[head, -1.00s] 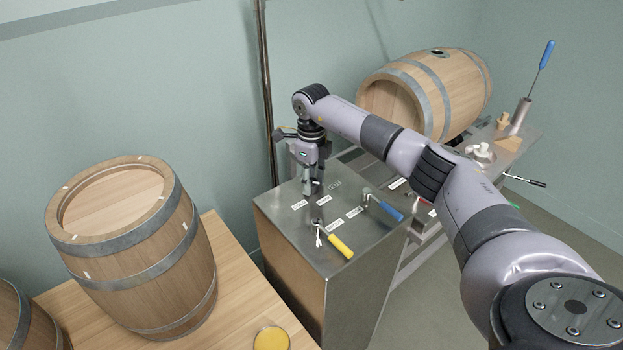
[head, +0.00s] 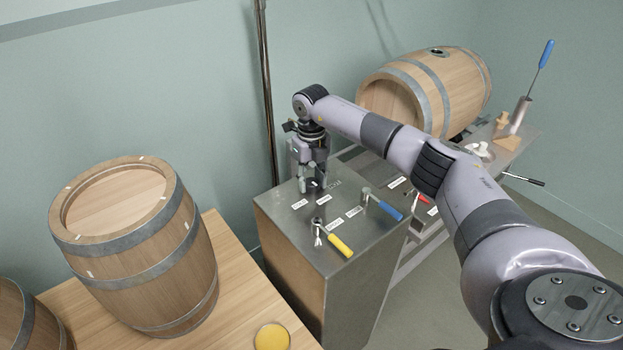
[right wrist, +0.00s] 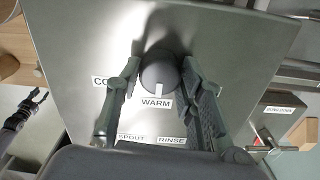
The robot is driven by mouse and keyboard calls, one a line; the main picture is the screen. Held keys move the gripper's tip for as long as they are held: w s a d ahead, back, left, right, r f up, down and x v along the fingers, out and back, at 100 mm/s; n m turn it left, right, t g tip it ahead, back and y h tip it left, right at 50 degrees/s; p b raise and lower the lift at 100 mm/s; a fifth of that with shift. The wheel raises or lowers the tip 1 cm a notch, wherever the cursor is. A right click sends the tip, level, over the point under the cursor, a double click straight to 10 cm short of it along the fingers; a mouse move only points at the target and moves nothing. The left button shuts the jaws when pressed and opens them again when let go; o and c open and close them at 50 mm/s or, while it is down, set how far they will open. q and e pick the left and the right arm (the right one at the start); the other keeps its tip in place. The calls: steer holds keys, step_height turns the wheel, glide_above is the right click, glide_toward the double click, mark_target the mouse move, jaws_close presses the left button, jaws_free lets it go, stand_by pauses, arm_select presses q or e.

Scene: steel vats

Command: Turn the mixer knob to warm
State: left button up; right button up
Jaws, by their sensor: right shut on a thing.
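The mixer knob (right wrist: 158,70) is a round grey knob on the steel counter top (head: 285,220), with a white mark on it. In the right wrist view the mark points down at the WARM label (right wrist: 156,103). A partly covered label starting "CO" (right wrist: 100,82) lies to its left. My right gripper (head: 313,187) reaches down from above; in the right wrist view its fingers (right wrist: 163,66) press on both sides of the knob. In the head view the gripper hides the knob. A grey and dark claw, which looks like my left gripper (right wrist: 38,97), shows small at the left edge of the right wrist view.
A yellow-handled valve (head: 340,245) and a blue-handled valve (head: 384,207) stand on the counter near the gripper. A barrel (head: 135,245) stands on the wooden table at left; another barrel (head: 425,90) lies behind my right arm. A pipe (head: 266,95) runs up the wall.

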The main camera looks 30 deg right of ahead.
mark_target(312, 182)
steer(key=shift+r, duration=0.1)
steer(key=o, duration=1.2)
step_height(312, 182, up, 12)
steer(key=shift+f, duration=0.1)
stand_by(0.5)
